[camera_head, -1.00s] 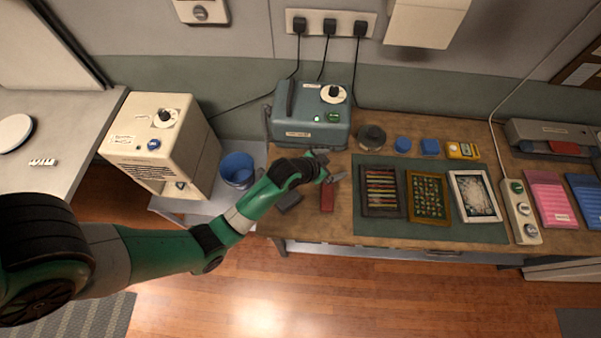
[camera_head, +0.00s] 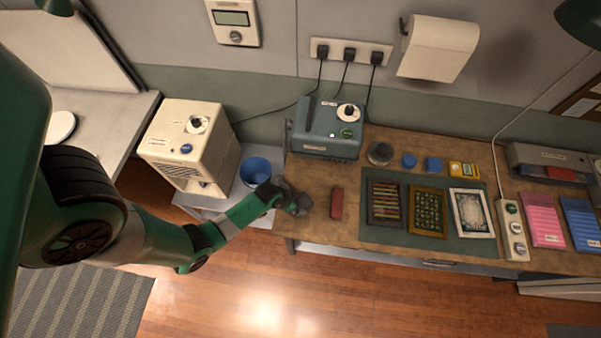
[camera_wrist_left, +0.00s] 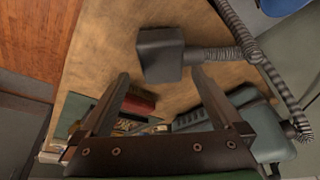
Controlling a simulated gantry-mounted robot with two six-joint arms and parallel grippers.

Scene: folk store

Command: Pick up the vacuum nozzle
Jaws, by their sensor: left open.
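The vacuum nozzle is a dark grey, box-shaped head (camera_wrist_left: 160,55) on a ribbed grey hose (camera_wrist_left: 275,75) in the left wrist view. It lies on the wooden bench top (camera_head: 352,227), near its left front corner. My left gripper (camera_wrist_left: 160,76) is open and empty, its two fingertips either side of the nozzle's near end in that view. I cannot tell whether they touch it. In the head view my left gripper (camera_head: 294,200) is over the bench's left front corner and hides most of the nozzle. My right gripper is not in view.
A red block (camera_head: 337,203) lies just right of my left gripper. The blue-grey machine (camera_head: 328,130) stands behind it, and a blue bucket (camera_head: 256,168) is to the left. A dark green mat (camera_head: 395,236) with framed panels covers the bench further right.

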